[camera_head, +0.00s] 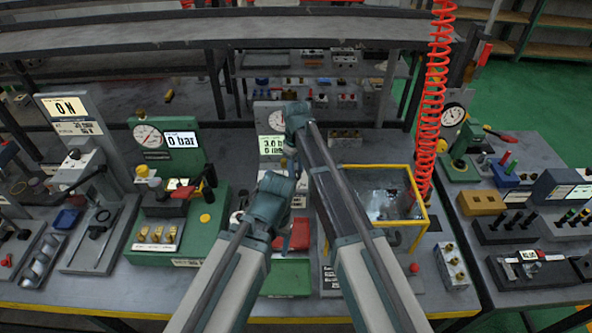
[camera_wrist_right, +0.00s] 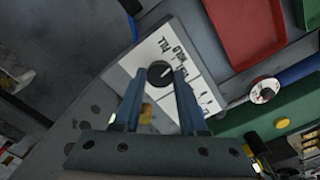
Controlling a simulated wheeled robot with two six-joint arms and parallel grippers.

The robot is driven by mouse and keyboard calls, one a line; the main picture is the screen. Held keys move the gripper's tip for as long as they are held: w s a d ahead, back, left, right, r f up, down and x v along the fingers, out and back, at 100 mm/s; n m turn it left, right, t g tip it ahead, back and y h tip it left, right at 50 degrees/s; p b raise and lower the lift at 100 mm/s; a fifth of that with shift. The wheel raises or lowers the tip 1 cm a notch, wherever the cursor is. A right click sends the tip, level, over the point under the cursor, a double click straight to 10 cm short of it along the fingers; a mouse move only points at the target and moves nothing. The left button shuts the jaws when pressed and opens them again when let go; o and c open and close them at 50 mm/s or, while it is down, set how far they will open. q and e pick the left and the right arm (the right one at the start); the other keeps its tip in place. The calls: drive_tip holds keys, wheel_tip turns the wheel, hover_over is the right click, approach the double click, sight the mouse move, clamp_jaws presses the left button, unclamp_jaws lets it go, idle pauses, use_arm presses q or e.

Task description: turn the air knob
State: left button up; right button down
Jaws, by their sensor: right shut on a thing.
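The knob (camera_wrist_right: 160,74) is a small round black dial with a pale pointer mark, on a white lettered plate (camera_wrist_right: 150,52) in the right wrist view. The lettering is too blurred to read for sure. My right gripper (camera_wrist_right: 159,80) has one finger on each side of the knob and is shut on it. In the head view my right gripper (camera_head: 292,165) is at the middle of the bench, and the knob is hidden there. My left gripper (camera_head: 283,222) hangs just in front of it, pointing down; its finger gap is not clear.
A gauge panel (camera_head: 271,146) reading about 3.0 bar stands behind the grippers. A green valve block with a 0 bar display (camera_head: 181,140) is at left. A yellow-framed clear box (camera_head: 415,226) stands close at right. Red (camera_wrist_right: 243,30) and green trays lie near the knob plate.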

sight(296, 173)
drive_tip(key=shift+m, duration=0.8)
drive_tip(key=shift+c, duration=2.3)
unclamp_jaws()
wheel_tip(296, 173, up, 14)
drive_tip(key=p, duration=1.4)
drive_tip(key=shift+f, duration=0.15)
